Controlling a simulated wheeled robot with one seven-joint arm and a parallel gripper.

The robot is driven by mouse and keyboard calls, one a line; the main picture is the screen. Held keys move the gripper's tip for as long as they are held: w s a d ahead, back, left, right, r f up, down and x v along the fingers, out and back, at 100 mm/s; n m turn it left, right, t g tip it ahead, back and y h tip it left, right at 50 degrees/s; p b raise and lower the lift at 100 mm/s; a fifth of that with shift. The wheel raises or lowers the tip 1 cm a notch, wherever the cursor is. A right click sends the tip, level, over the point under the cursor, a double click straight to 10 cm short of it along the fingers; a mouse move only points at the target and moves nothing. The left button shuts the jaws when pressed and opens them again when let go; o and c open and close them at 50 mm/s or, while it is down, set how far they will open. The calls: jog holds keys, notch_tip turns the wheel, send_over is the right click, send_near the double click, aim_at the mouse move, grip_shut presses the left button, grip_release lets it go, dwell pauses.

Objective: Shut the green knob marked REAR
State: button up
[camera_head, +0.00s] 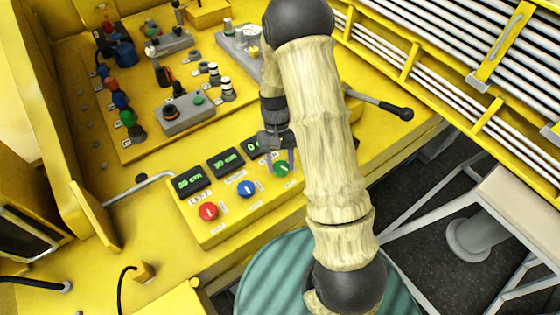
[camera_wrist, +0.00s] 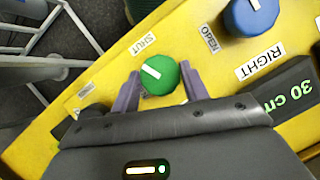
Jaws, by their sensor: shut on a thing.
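The green knob (camera_wrist: 160,75) with a white pointer bar sits between the two purple fingers of my gripper (camera_wrist: 158,84) in the wrist view, and the fingers close on its sides. Its bar slants from upper left to lower right, and a SHUT label (camera_wrist: 143,43) lies above it to the left. The REAR label cannot be read. In the head view the green knob (camera_head: 281,168) is the rightmost visible knob on the yellow control box (camera_head: 232,231), with my gripper (camera_head: 281,158) reaching down onto it.
A blue knob (camera_head: 247,189) and a red knob (camera_head: 208,211) stand to its left on the same box. Small displays (camera_head: 190,180) stand behind them. A black-handled lever (camera_head: 394,109) juts out at the right. A grey button box (camera_head: 188,114) lies further back.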

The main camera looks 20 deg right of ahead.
jog(key=m, duration=0.2)
jog(key=m+y, duration=0.1)
jog(key=m, duration=0.1)
jog(key=shift+d+t+y, duration=0.1)
jog(key=shift+t+y, duration=0.2)
dwell(0.4)
jog(key=o, duration=1)
jog(key=b+v, duration=0.3)
jog(key=v, duration=1.4)
jog(key=shift+d+r, duration=0.1)
jog(key=shift+r, duration=0.1)
